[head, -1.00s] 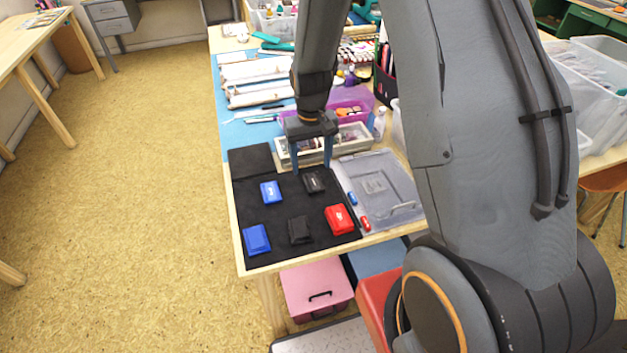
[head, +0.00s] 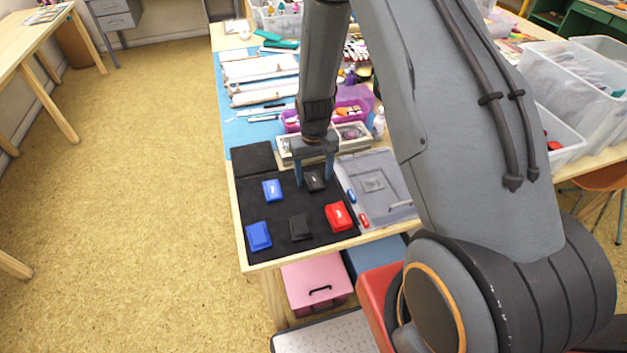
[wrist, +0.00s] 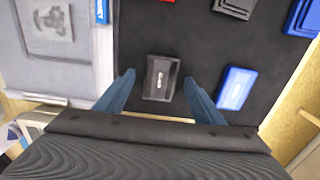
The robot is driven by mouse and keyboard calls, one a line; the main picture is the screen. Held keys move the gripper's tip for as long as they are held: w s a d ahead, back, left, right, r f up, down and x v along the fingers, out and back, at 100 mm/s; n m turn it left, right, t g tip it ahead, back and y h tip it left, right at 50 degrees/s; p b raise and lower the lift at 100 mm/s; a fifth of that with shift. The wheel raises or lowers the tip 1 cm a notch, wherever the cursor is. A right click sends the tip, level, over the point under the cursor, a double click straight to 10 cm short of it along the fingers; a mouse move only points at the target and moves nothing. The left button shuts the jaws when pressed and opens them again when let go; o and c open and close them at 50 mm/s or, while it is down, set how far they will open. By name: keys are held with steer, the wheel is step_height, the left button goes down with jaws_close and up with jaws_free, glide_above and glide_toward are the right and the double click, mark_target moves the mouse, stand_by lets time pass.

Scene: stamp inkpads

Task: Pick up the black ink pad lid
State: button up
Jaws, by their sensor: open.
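A black ink pad piece with a small white label (head: 315,181) lies on the black mat (head: 270,215). It also shows in the wrist view (wrist: 161,78). A second black piece (head: 299,227), without a visible label, lies nearer the front of the mat and shows at the top of the wrist view (wrist: 235,8). I cannot tell for sure which one is the lid. My gripper (head: 314,182) is open and empty, pointing down over the labelled black piece. In the wrist view my fingers (wrist: 158,92) stand on either side of it, apart from it.
A blue pad (head: 272,190) lies left of the labelled piece, another blue pad (head: 258,236) at front left, a red pad (head: 339,217) at front right. A clear plastic lid (head: 375,188) lies right of the mat.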

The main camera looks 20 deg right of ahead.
steer(key=c, duration=1.1)
steer(key=shift+c, duration=0.2)
